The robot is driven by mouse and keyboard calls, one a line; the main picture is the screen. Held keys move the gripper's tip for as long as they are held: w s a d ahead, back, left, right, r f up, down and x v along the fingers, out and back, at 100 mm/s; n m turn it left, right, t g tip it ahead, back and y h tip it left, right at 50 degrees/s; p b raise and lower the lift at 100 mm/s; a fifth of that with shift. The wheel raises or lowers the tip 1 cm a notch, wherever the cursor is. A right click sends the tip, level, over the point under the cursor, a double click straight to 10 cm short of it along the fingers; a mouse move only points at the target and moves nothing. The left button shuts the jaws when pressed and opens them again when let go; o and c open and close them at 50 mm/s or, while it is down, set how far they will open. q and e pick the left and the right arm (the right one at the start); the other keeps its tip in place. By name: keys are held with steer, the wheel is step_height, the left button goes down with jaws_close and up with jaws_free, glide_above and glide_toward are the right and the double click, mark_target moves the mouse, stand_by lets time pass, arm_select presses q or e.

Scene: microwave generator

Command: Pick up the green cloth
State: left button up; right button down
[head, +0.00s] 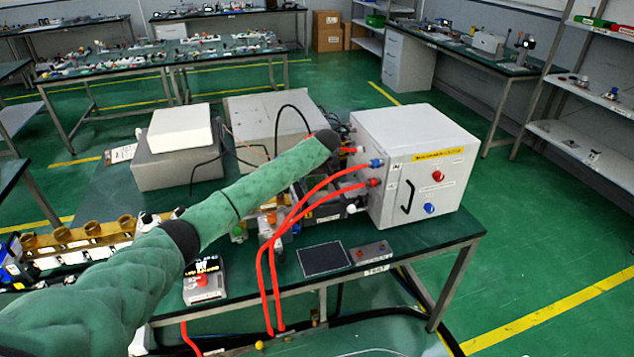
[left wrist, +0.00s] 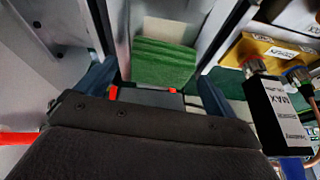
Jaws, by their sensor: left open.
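The green cloth (left wrist: 165,62) shows in the left wrist view as a textured green piece between two light walls. It lies just beyond and between the fingertips of my left gripper (left wrist: 157,76). The two blue fingers are spread apart with nothing held between them. I cannot tell whether they touch the cloth. In the head view my green-sleeved left arm reaches across the table to beside the white box, and its fingers and the cloth cannot be made out there. My right gripper is not in view.
The white box (head: 420,175) with red cables stands at the table's right end. Grey boxes (head: 178,150) stand behind my arm. A black connector block (left wrist: 275,112) and brass parts (left wrist: 262,52) sit close right of the left gripper. A dark pad (head: 324,259) lies at the front edge.

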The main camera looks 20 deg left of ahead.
arm_select(q)
steer(key=shift+c, duration=0.2)
steer(key=c, duration=1)
